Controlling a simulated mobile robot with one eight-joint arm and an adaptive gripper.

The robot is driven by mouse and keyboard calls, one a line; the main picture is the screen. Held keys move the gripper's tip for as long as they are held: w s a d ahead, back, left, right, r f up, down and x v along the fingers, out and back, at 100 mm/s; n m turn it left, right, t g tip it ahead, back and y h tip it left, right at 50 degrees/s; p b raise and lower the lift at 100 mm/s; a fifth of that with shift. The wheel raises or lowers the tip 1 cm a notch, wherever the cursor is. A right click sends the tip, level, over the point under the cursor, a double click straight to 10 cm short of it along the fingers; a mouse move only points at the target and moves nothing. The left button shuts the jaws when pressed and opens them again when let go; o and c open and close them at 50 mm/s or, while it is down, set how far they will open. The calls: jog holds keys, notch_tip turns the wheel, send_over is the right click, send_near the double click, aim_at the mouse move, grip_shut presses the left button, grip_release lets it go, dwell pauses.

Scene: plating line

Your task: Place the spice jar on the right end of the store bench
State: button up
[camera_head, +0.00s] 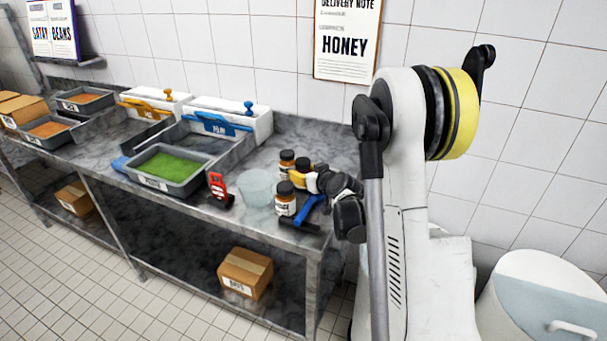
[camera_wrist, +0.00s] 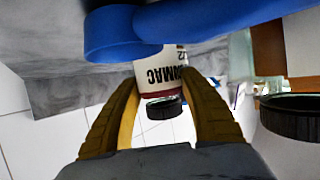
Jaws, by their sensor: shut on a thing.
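In the head view my gripper (camera_head: 302,177) is at the right end of the store bench (camera_head: 338,158), low among several small jars with black lids. That view is upside down, so the black lid (camera_wrist: 163,108) hangs lowest. In the head view the held jar seems to be the one just behind the fingers (camera_head: 304,164), partly hidden. Whether its base touches the bench is hidden.
Another jar (camera_head: 285,204) stands in front and one behind (camera_head: 287,160). A clear tub (camera_head: 257,187), a red-and-black item (camera_head: 219,187) and a green-filled tray (camera_head: 170,184) stand left. Bare bench lies behind.

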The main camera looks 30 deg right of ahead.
jog(key=shift+f, duration=0.1)
jog(key=o, duration=1.3)
jog(key=shift+o, duration=0.2)
